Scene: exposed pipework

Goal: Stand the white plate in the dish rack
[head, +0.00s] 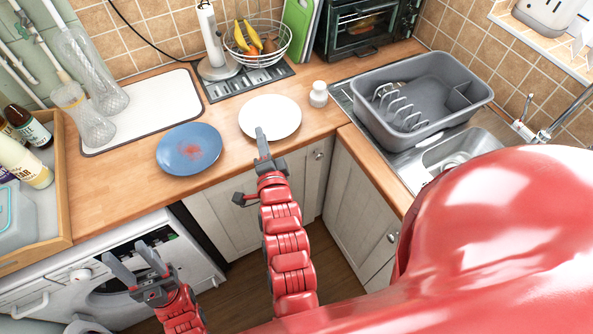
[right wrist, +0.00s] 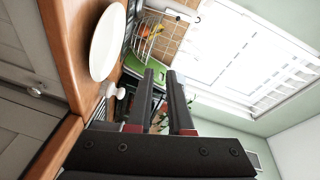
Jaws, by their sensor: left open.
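The white plate (head: 270,116) lies flat on the wooden counter; the right wrist view shows it at the upper left (right wrist: 106,42). The grey dish rack (head: 362,108) stands at the sink on the right, with white wire prongs (head: 398,107) along its left part. My right gripper (head: 260,132) overlaps the plate's front edge in the head view. In the right wrist view its two fingers (right wrist: 160,74) are apart, with nothing held between them and the plate to their left. My left gripper (head: 137,261) is open and empty, low at the left in front of the washing machine.
A blue plate (head: 190,149) with a red stain lies left of the white plate. A small white jar (head: 318,94) stands between white plate and rack. A fruit basket (head: 257,42) and toaster oven (head: 368,25) stand behind. A bottle tray (head: 62,185) is at left.

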